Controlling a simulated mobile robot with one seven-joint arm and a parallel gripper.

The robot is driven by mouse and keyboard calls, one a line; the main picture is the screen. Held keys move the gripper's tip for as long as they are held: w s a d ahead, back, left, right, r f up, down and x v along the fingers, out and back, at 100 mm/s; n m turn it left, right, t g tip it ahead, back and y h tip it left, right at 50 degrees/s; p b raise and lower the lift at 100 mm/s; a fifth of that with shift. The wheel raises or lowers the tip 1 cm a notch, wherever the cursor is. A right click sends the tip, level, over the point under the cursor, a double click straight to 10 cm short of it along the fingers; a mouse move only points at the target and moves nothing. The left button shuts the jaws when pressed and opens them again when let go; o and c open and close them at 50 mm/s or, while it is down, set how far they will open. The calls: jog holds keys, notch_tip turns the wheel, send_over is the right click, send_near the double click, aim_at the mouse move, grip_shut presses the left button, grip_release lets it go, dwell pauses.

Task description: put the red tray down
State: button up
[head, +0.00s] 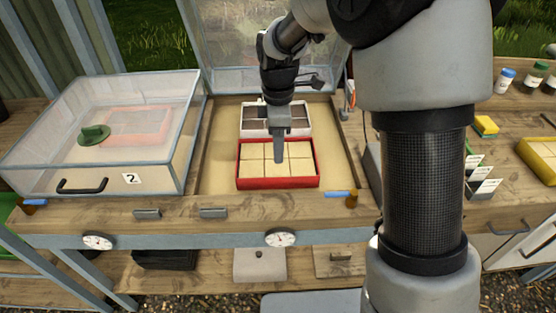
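The red tray (277,183), with several pale square compartments, is in the open bay at the middle of the bench. My gripper (279,158) points down over the tray's back middle part. Its fingers overlap the tray in the head view and look close together. I cannot tell whether they hold the tray's inner divider, or whether the tray touches the bay floor. A white tray with darker compartments (247,124) lies right behind the red tray, partly hidden by my gripper.
A clear-lidded box marked 2 (133,179) is closed at left. The open bay's clear lid (225,55) stands raised behind. Bare sandy floor (218,160) shows left of the red tray. Bottles (504,81), a yellow sponge (486,126) and a yellow tray (542,152) are at right.

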jog(key=s+d+r+m+t, duration=0.1)
jog(key=s+d+r+m, duration=0.3)
jog(key=r, duration=0.3)
jog(key=s+d+r+m+t, duration=0.2)
jog(key=s+d+r+m, duration=0.15)
jog(key=s+r, duration=0.3)
jog(key=s+d+r+m+t, duration=0.2)
jog(key=s+d+m, duration=0.2)
jog(key=s+m, duration=0.6)
jog(key=shift+s+r, duration=0.15)
jog(key=shift+s, duration=0.65)
jog(key=shift+m, duration=0.25)
